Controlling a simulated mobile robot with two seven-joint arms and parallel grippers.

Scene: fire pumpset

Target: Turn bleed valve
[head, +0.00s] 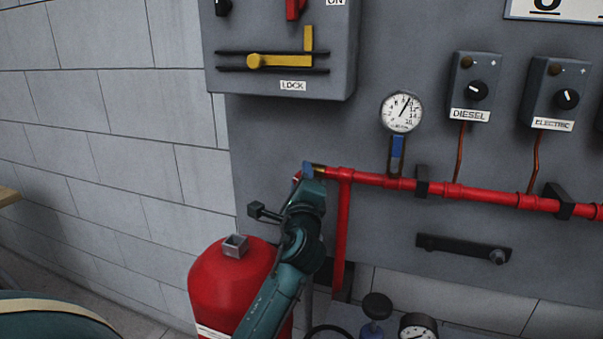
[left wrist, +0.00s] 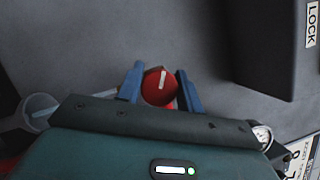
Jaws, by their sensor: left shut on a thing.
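The bleed valve's round red knob (left wrist: 160,88) with a pale pointer mark shows between the two blue fingers in the left wrist view. My left gripper (left wrist: 160,76) is shut on this knob. In the head view, my left gripper (head: 307,170) is at the left end of the red pipe (head: 380,180), beside a short brass fitting (head: 319,170). Only a small red piece of the knob (head: 297,176) shows there; the gripper hides most of it. My right gripper is in neither view.
A pressure gauge (head: 401,112) with a blue-handled valve (head: 397,150) rises from the pipe. A grey box with a yellow lever (head: 280,61) hangs above. A red tank (head: 225,285) stands below, close to my left arm. DIESEL (head: 473,88) and ELECTRIC (head: 555,98) switch boxes are at right.

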